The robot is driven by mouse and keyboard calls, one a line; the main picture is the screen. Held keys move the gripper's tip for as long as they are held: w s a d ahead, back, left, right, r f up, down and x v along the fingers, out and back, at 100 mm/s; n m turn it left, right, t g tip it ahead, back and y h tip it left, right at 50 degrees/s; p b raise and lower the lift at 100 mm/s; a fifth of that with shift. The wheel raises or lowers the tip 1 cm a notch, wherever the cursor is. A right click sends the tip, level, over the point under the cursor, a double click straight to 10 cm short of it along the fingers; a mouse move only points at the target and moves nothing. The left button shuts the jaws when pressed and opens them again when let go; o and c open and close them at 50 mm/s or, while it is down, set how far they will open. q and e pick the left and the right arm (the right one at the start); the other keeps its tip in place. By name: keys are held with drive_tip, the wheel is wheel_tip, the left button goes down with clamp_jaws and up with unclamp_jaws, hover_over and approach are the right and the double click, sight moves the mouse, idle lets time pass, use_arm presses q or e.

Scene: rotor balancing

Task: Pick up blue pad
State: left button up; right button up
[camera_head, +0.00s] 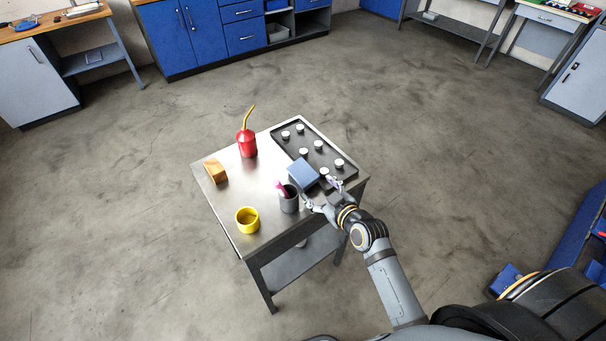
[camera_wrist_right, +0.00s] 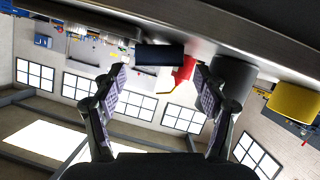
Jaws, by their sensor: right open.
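The blue pad (camera_head: 302,172) is a block-shaped piece near the front edge of the black tray on the metal table. In the right wrist view it shows as a dark navy block (camera_wrist_right: 160,55), centred ahead of the fingers. My right gripper (camera_head: 321,193) is open and low at the table's right side, with its fingers pointing toward the pad. In the right wrist view the open fingers (camera_wrist_right: 160,80) stand on either side with nothing between their tips; the pad lies just beyond them. My left gripper is out of view.
A dark grey cup (camera_head: 289,204) with a pink item stands close left of the pad. The black tray (camera_head: 325,144) holds several white-topped pieces. A yellow cup (camera_head: 247,220), wooden block (camera_head: 216,171) and red oil can (camera_head: 247,145) stand farther left. The table's middle is clear.

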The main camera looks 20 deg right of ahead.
sight(311, 182)
drive_tip(key=x, duration=0.3)
drive_tip(key=p+x, duration=0.1)
drive_tip(key=x, duration=0.1)
drive_tip(key=shift+w+a+r, duration=0.15)
drive_tip(key=shift+w, duration=0.25)
drive_tip(key=shift+s, duration=0.1)
drive_tip(key=shift+c, duration=1.1)
drive_tip(key=c, duration=0.8)
drive_tip(key=shift+r, duration=1.65)
drive_tip(key=d+r, duration=0.2)
drive_tip(key=r, duration=0.1)
drive_tip(key=d+r, duration=0.1)
drive_tip(key=shift+w+d+r, duration=0.25)
drive_tip(key=shift+w+d, duration=0.05)
drive_tip(key=shift+w, duration=0.1)
drive_tip(key=w+d+r, duration=0.2)
drive_tip(key=d+r, duration=0.4)
drive_tip(key=d, duration=0.4)
drive_tip(key=shift+r+b, duration=0.15)
drive_tip(key=shift+b, duration=0.15)
